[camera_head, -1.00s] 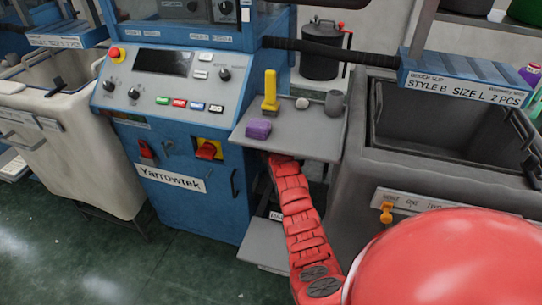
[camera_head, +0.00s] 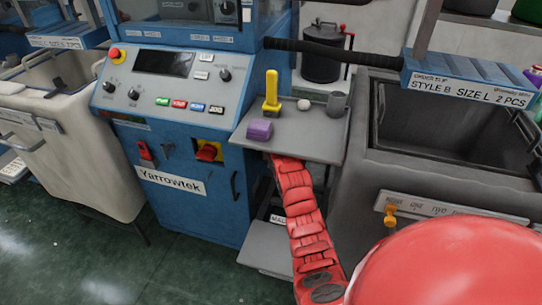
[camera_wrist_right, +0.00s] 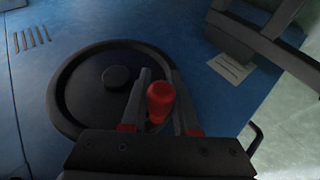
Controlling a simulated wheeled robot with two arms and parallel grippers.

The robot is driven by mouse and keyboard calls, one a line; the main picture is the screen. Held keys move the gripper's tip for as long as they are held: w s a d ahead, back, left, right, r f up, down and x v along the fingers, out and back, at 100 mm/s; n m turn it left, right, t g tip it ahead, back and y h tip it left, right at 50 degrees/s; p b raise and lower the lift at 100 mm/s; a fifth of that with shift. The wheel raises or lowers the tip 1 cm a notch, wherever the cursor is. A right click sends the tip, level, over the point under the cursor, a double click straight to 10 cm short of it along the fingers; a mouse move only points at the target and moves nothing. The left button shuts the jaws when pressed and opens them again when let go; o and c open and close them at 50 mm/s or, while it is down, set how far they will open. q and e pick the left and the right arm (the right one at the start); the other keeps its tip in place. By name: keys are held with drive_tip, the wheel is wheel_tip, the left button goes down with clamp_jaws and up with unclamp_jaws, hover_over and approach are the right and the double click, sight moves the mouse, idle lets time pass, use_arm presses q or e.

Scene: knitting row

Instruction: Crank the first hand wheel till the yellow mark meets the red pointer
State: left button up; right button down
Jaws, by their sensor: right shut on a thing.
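In the right wrist view a round black hand wheel (camera_wrist_right: 82,100) with a raised rim and a central hub (camera_wrist_right: 117,77) sits against a blue panel. A red crank knob (camera_wrist_right: 160,98) stands at the wheel's right side. My right gripper (camera_wrist_right: 160,80) is shut on this knob, one dark finger on each side of it. No yellow mark or red pointer shows on the visible part of the wheel; the fingers and palm cover its lower right. In the head view my red right arm reaches under a grey shelf, which hides the gripper and wheel. My left gripper is out of view.
The grey shelf (camera_head: 318,148) above my right arm holds a yellow tool (camera_head: 271,94), a purple block (camera_head: 259,130) and a grey cup (camera_head: 337,103). The blue machine (camera_head: 205,220) stands left of the arm, a grey bin (camera_head: 440,145) right of it.

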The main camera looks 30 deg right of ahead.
drive_tip(key=shift+a+f, duration=0.3)
drive_tip(key=c, duration=0.9)
unclamp_jaws()
drive_tip(key=shift+s+r, duration=0.1)
drive_tip(key=shift+o, duration=1.1)
drive_tip(key=shift+a+r, duration=0.1)
drive_tip(key=shift+r, duration=0.15)
drive_tip(key=shift+s+r, duration=0.2)
drive_tip(key=shift+s, duration=0.15)
drive_tip(key=s+a, duration=0.4)
drive_tip(key=s, duration=0.7)
drive_tip(key=shift+s+a, duration=0.2)
drive_tip(key=shift+s, duration=0.05)
drive_tip(key=shift+r, duration=0.1)
